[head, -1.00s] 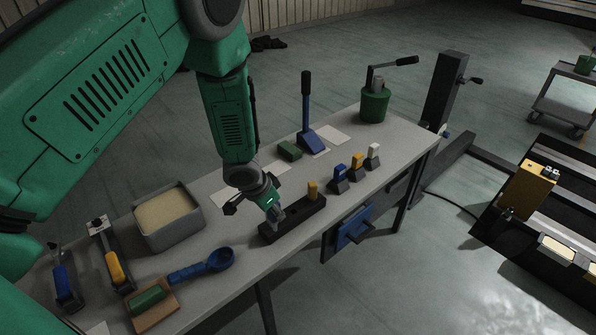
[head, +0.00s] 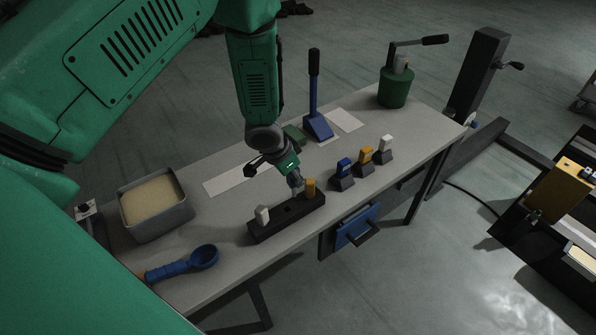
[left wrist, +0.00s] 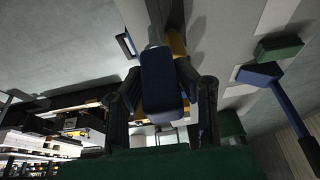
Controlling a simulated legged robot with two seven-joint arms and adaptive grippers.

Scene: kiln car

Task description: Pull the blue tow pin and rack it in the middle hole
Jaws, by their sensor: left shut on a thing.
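My left gripper (head: 296,183) is over the dark rack block (head: 256,236), close to the yellow pin (head: 310,187) in its right end. In the left wrist view my fingers (left wrist: 162,95) are shut on the blue pin (left wrist: 162,75), and yellow shows behind it. The pin's grey shaft points at the rack, but whether it is in the middle hole I cannot tell. In the head view the gripper mostly hides the blue pin. A pale pin (head: 262,215) stands in the rack's left end. My right gripper is not in view.
Blue (head: 344,170), yellow (head: 365,157) and white (head: 386,147) topped pieces stand on dark bases right of the rack. A blue lever (head: 317,120) and green pot (head: 395,88) are behind. A sand tray (head: 150,235) and blue scoop (head: 185,263) are left. A blue panel (head: 357,226) juts from the front.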

